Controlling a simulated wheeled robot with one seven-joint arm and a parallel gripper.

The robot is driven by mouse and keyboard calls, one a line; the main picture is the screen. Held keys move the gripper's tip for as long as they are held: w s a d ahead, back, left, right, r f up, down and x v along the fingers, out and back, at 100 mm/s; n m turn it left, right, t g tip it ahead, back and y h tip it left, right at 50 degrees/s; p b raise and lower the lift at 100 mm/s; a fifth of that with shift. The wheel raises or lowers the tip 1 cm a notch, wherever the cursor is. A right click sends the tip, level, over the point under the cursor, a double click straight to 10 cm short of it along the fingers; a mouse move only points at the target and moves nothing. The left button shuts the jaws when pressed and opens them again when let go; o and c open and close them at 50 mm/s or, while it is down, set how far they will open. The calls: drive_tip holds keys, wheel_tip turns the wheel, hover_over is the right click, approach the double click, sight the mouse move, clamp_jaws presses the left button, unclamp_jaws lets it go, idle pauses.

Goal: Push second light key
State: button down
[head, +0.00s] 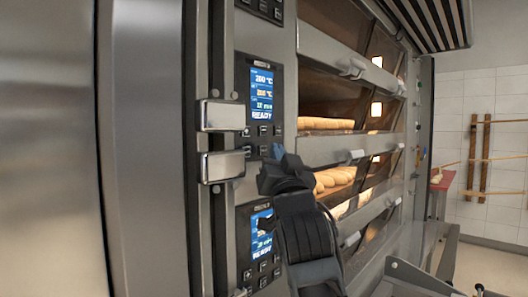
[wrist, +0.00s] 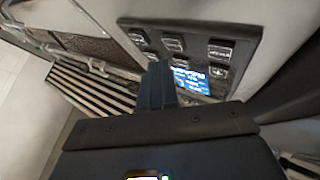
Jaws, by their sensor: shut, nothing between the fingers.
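My gripper (head: 276,160) is shut and empty, its fingertips beside the lower keys of the middle control panel (head: 254,79). I cannot tell whether they touch a key. The panel is black with a blue screen (head: 262,92) reading READY and small keys (head: 264,131) below it. In the wrist view my gripper (wrist: 157,82) points at a panel with several dark keys (wrist: 172,45) and a lit screen (wrist: 189,78). My fingers hide part of that panel. The key symbols are too small to tell which is a light key.
A lower panel (head: 245,258) is partly behind my gripper. Metal handles (head: 222,115) stick out left of the panels. Oven decks with bread (head: 326,124) and door handles (head: 352,68) are on the right. A wooden rack (head: 480,150) hangs on the tiled wall.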

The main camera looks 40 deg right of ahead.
drive_tip(key=shift+s, duration=0.1)
drive_tip(key=shift+s+d+p, duration=0.1)
drive_tip(key=shift+s+p, duration=0.55)
drive_tip(key=shift+s, duration=2.25)
